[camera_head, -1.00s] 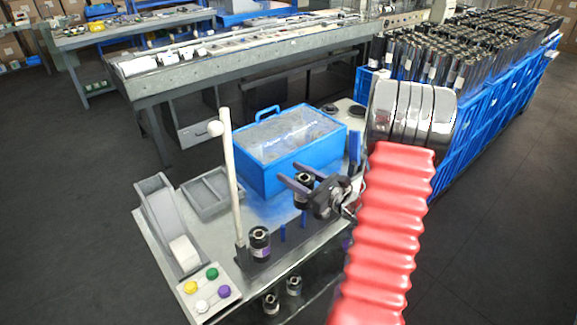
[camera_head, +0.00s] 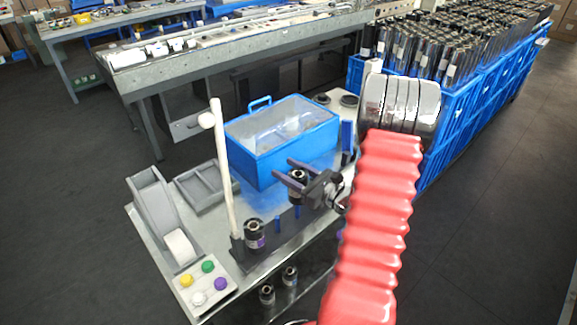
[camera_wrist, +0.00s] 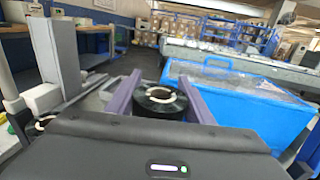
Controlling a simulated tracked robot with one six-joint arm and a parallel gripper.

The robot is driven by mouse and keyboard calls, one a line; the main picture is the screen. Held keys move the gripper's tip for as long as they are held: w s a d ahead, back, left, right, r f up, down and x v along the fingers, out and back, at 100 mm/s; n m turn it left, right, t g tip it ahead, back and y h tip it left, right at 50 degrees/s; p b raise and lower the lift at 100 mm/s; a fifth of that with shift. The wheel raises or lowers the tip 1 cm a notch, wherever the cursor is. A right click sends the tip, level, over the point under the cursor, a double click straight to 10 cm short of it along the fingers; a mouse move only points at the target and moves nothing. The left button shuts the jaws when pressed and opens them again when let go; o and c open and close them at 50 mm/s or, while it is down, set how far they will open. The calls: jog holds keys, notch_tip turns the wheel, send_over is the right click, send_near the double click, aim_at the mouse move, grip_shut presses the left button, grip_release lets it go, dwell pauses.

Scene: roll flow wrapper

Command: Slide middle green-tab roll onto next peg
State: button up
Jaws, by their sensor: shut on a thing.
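My gripper (camera_head: 283,170) has its two purple-grey fingers shut on a dark roll (camera_head: 298,180) above the black peg base (camera_head: 285,232). The wrist view shows this roll (camera_wrist: 160,102) upright between the fingers, with a pale core. No green tab shows on it. Short blue pegs (camera_head: 277,222) stand on the base below the gripper. Whether the held roll touches a peg cannot be told.
A blue lidded box (camera_head: 285,145) stands behind the gripper. A white post (camera_head: 222,165) rises at the base's left end. A grey tray (camera_head: 195,192), a tape dispenser (camera_head: 155,205) and a coloured button panel (camera_head: 205,285) are to the left. My red arm sleeve covers the right.

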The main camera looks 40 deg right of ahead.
jog(key=shift+f, duration=0.5)
jog(key=shift+s+f, duration=0.1)
jog(key=shift+f, duration=0.6)
dwell(1.1)
jog(key=shift+f, duration=2)
dwell(0.5)
jog(key=o, duration=1.4)
jog(key=s, duration=0.4)
jog(key=s+d, duration=0.1)
jog(key=s, duration=0.4)
jog(key=s+d, duration=0.1)
jog(key=s, duration=0.3)
jog(key=shift+s+d, duration=0.25)
jog(key=shift+s, duration=0.05)
